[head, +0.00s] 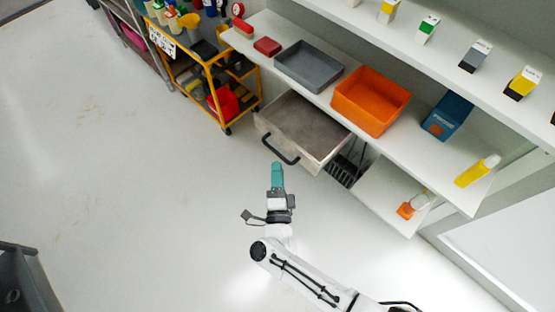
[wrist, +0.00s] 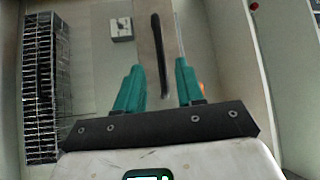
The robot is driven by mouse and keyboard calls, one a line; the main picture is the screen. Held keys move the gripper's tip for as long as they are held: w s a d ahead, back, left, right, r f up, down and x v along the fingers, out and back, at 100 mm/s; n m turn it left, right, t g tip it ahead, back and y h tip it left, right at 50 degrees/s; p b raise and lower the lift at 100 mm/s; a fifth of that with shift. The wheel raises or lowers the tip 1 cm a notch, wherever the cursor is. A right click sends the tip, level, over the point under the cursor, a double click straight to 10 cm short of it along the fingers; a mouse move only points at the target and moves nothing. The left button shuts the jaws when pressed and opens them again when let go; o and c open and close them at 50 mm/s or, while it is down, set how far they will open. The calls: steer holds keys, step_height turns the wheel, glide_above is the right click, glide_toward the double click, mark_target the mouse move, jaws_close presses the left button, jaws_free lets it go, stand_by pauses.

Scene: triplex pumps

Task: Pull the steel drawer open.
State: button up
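The steel drawer (head: 300,125) stands partly out below the lower shelf in the head view, its grey inside showing. Its black bar handle (head: 280,150) is on its front. My gripper (head: 277,168) has teal fingers and points at the drawer front, just below the handle in the picture. In the wrist view my gripper (wrist: 159,88) is open, with its two fingers apart. The handle (wrist: 160,55) shows as an upright dark bar between the fingers, in front of the pale drawer front (wrist: 143,40). I cannot tell whether either finger touches it.
The white shelf above the drawer holds a grey tray (head: 309,67) and an orange bin (head: 370,101). A yellow cart (head: 215,70) stands left of the drawer. A black rack (head: 343,171) is right of it. The floor (head: 150,200) to the left is clear.

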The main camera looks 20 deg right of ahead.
steer(key=v, duration=0.5)
steer(key=shift+s+a, duration=0.1)
steer(key=shift+s, duration=0.25)
steer(key=shift+w, duration=0.1)
steer(key=w+a+r+n+g+y, duration=0.35)
steer(key=a+r+n+y, duration=0.25)
steer(key=n+y, duration=0.8)
steer(key=s+d+r+n+g+h+p, duration=0.1)
steer(key=s+d+n+g+h, duration=0.5)
steer(key=s+d+g, duration=0.7)
steer(key=s+d+r, duration=0.1)
steer(key=s+d, duration=0.7)
steer(key=s, duration=0.2)
steer(key=shift+r+g+h+p, duration=0.25)
steer(key=shift+g+h+p, duration=0.05)
steer(key=shift+g+h, duration=0.1)
steer(key=shift+s+d, duration=0.1)
steer(key=shift+d, duration=0.1)
